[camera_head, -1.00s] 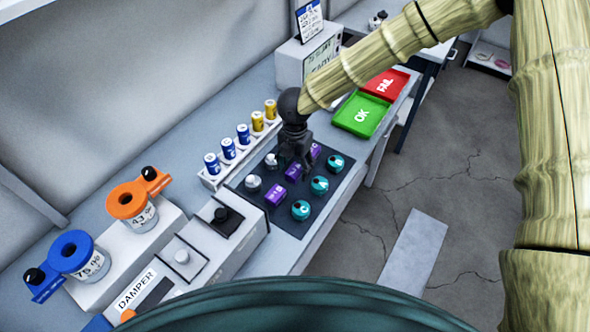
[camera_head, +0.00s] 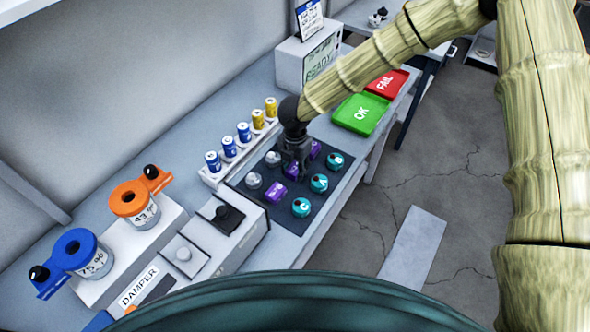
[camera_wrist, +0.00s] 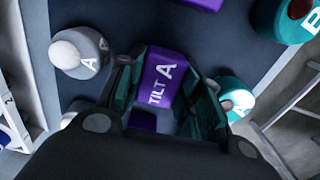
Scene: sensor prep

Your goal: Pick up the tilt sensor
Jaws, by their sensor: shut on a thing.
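The tilt sensor (camera_wrist: 160,78) is a purple block marked "TILT A" in white. In the wrist view it sits between the two fingers of my gripper (camera_wrist: 168,98), which is shut on it. In the head view my gripper (camera_head: 295,170) reaches down over the middle of the dark mat (camera_head: 268,215) and mostly hides this sensor. Two other purple blocks are on the mat, one nearer (camera_head: 275,193) and one farther back (camera_head: 315,150). I cannot tell whether the held sensor still touches the mat.
Several teal round sensors (camera_head: 319,183) stand right of the purple row, and grey white-topped ones (camera_head: 253,181) stand left. In the wrist view a teal one (camera_wrist: 236,97) is close beside the right finger. The green OK tray (camera_head: 362,114) and red FAIL tray (camera_head: 388,82) lie farther back.

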